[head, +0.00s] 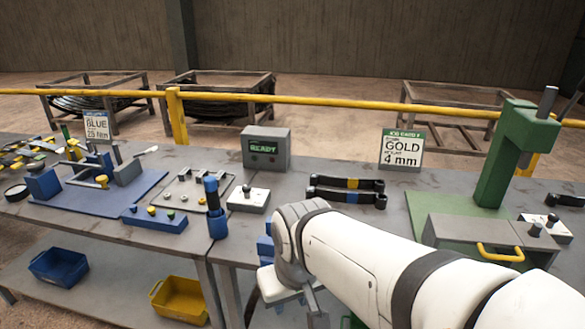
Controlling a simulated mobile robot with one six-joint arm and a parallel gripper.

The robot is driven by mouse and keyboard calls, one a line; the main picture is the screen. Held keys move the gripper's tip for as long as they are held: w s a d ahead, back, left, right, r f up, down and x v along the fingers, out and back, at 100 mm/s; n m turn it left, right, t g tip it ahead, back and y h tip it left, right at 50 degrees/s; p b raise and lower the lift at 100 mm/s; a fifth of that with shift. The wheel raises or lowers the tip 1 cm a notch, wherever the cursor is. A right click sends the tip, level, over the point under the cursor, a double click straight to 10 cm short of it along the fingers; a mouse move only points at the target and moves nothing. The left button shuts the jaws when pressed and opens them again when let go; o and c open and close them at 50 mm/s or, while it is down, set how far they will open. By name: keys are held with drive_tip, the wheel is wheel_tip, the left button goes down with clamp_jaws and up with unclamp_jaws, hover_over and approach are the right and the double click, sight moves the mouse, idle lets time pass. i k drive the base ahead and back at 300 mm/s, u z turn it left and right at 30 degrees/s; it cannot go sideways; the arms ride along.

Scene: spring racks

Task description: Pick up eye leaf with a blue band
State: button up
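Two dark leaves with eyes at their ends lie one behind the other on the grey bench, in the middle of the head view. The rear one is an eye leaf with a gold band (352,183). The front one is the eye leaf with a blue band (351,198), lying just in front of it. My gripper (298,304) hangs low at the front of the bench, to the left of and nearer than the leaves. My white arm hides much of it, and its fingers do not show clearly.
A sign reading GOLD 4 mm (402,149) stands behind the leaves. A READY box (266,148) and a small control box (248,198) stand to their left. A green press (500,165) stands at right. A yellow rail (330,101) runs behind the bench.

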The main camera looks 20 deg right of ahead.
sight(379, 200)
drive_tip(key=z, duration=0.45)
drive_tip(key=i, duration=0.8)
drive_tip(key=z, duration=0.6)
drive_tip(key=k, duration=0.9)
drive_tip(key=z, duration=0.15)
drive_tip(key=i, duration=0.9)
drive_tip(key=u, duration=0.05)
